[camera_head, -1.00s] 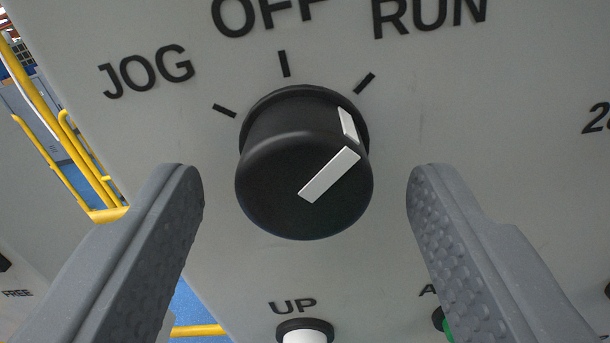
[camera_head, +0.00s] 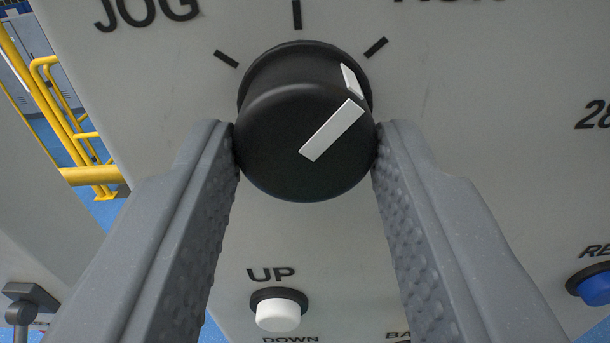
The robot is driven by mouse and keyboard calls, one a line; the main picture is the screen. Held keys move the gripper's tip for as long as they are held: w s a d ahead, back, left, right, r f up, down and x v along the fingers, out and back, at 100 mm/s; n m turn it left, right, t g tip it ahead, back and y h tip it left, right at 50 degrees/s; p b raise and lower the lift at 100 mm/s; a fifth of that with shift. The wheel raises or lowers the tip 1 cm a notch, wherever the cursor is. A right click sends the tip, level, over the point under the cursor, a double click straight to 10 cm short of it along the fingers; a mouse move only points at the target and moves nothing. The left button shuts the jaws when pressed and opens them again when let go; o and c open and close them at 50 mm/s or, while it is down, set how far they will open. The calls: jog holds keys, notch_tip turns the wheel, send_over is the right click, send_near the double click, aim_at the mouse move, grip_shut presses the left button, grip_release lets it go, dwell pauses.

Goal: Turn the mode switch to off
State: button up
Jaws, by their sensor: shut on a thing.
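The mode switch (camera_head: 275,150) is a round black knob on a pale grey panel (camera_head: 480,110). Its white pointer line slants up and to the right, toward the right-hand tick mark, the one under the RUN label. The JOG label shows at upper left; the OFF label is out of the picture above the middle tick, and RUN is mostly cut off. My gripper (camera_head: 306,145) is shut on the knob, one finger touching each side, left and right. The knob's front face and pointer are in plain view.
Below the knob, between my fingers, is a white UP button (camera_head: 278,312). A blue button (camera_head: 592,285) is at the lower right edge. A lever (camera_head: 24,305) is at lower left. Yellow railing (camera_head: 75,130) stands beyond the panel's left edge.

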jog(key=n, duration=0.4)
jog(key=shift+d+f+b, duration=0.1)
jog(key=shift+b, duration=0.25)
jog(key=shift+n, duration=2.1)
jog(key=shift+p, duration=0.3)
jog(key=o, duration=1)
jog(key=s, duration=1.3)
jog(key=shift+s, duration=0.4)
